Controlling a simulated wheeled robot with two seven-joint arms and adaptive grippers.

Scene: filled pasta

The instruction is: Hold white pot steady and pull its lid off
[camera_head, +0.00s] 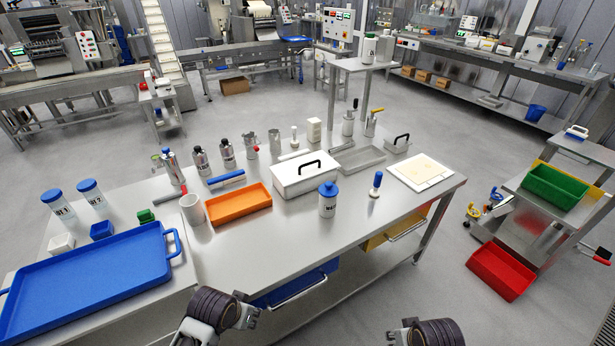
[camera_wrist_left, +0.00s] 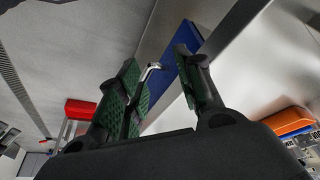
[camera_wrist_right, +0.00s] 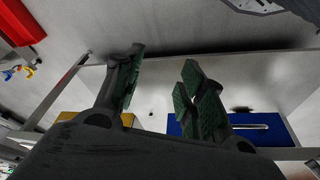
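A white rectangular pot with a flat white lid and black bar handle (camera_head: 307,175) stands on the steel table in the head view, closed. A smaller white labelled jar with a blue lid (camera_head: 328,200) stands upright in front of it; I cannot tell for sure which is meant. My left gripper (camera_wrist_left: 161,88) is open and empty, with its fingers apart, low in front of the table. My right gripper (camera_wrist_right: 162,88) is open and empty, below the table's front edge. Neither touches the pot or jar. In the head view the fingers are hard to make out.
An orange tray (camera_head: 238,205) is left of the pot, a grey tray (camera_head: 362,160) right behind it. A blue-handled tool (camera_head: 376,184) stands right of the jar. A large blue tray (camera_head: 88,280) fills the left side. Bare tabletop lies in front of the jar.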

